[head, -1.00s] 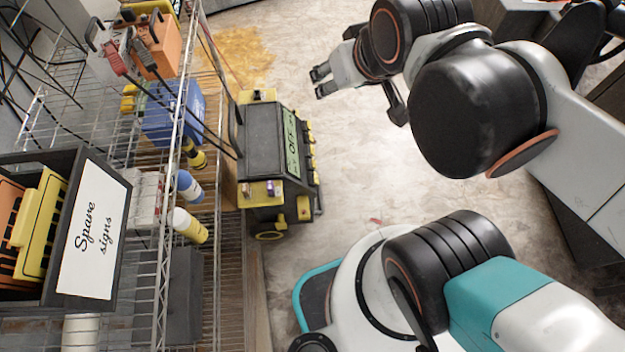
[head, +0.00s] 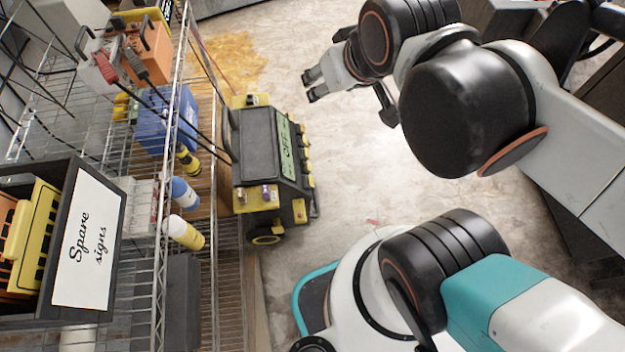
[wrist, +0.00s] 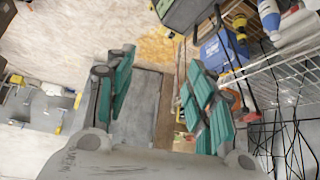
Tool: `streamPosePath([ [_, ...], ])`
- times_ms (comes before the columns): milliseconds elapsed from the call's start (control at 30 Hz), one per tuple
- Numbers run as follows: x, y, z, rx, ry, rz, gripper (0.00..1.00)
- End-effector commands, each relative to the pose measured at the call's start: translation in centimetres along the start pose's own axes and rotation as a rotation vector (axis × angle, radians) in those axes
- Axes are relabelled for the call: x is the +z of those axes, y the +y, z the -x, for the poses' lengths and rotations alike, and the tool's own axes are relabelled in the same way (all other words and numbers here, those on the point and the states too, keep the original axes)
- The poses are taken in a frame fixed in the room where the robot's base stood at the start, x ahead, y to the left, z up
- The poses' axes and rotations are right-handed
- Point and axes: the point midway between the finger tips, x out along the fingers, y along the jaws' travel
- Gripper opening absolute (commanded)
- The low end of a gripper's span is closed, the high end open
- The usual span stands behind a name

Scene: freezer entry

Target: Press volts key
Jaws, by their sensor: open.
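A black and yellow machine (head: 254,152) on wheels stands on the floor beside the shelf in the head view. Its green display (head: 286,150) reads what looks like "OFF". Several small yellow keys (head: 304,155) line its right edge; their labels are too small to read, so I cannot tell which is volts. In the wrist view part of the machine (wrist: 188,12) shows at the top. My gripper (head: 312,85) is up and to the right of the machine, apart from it and empty. In the wrist view its teal-padded fingers (wrist: 160,100) are spread wide.
A wire shelf (head: 160,250) runs along the left, holding a "Spare signs" box (head: 90,235), a blue box (head: 168,120), bottles (head: 186,232) and orange items with cables. Bare floor (head: 350,160) lies between the machine and my arm. A yellow stain (head: 232,60) marks the floor behind.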

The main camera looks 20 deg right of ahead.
Motion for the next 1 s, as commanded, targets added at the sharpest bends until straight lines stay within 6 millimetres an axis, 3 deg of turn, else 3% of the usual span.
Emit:
streamPosePath([
  [33,0.0,0.0,0.0,0.0,0.0,0.0,0.39],
  [200,0.0,0.0,0.0,0.0,0.0,0.0,0.0],
  [1000,0.0,0.0,0.0,0.0,0.0,0.0,0.0],
])
